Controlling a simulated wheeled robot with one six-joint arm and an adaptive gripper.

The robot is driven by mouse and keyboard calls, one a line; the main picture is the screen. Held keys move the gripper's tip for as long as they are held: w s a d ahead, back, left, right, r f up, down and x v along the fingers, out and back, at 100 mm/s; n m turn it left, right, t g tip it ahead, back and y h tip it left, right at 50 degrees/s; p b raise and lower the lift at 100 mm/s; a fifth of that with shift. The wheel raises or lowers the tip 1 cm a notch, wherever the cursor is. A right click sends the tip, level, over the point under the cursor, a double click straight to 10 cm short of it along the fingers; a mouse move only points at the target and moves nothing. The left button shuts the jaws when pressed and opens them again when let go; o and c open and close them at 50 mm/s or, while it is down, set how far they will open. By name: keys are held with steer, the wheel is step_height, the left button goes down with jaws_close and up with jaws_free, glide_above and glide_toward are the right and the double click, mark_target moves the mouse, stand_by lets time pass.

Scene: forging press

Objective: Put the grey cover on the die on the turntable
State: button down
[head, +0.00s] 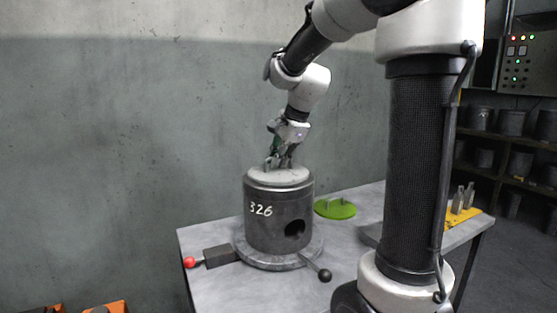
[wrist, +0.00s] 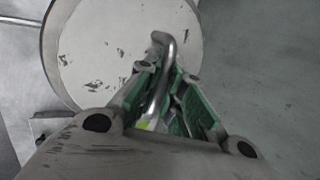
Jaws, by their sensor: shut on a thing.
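The die (head: 270,222) is a dark grey cylinder marked 326, with a round hole low in its side. It stands upright on the round turntable (head: 262,259). The light grey cover (head: 290,178) is at the top of the die, level and centred by the head view; I cannot tell if it is fully seated. In the wrist view the cover (wrist: 105,60) is a pale disc with dark scuffs. My gripper (head: 278,160) is above it, shut on its bent metal handle (wrist: 166,75). The green-lined fingers (wrist: 163,95) hide part of the handle.
A green disc with pegs (head: 335,209) lies on the table behind right. A red-knobbed lever (head: 190,262) is at the left and a black-knobbed lever (head: 324,275) at the front right. A yellow tray (head: 461,216) holds metal pieces.

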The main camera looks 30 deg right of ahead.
steer(key=shift+f, duration=0.15)
steer(key=c, duration=1.5)
jaws_free()
steer(key=shift+c, duration=0.2)
steer(key=shift+r, duration=0.2)
steer(key=v, duration=1.1)
steer(key=s+f+n, duration=0.4)
steer(key=s+n, duration=0.2)
steer(key=s, duration=0.1)
steer(key=s+a+f+n+h, duration=0.1)
steer(key=s+f+n, duration=0.3)
steer(key=s+n, duration=0.2)
steer(key=s+f+n, duration=0.5)
steer(key=s, duration=0.4)
steer(key=shift+s+a+n+h, duration=0.15)
steer(key=shift+a+n+h, duration=0.1)
steer(key=shift+n+h, duration=0.15)
steer(key=shift+r, duration=0.1)
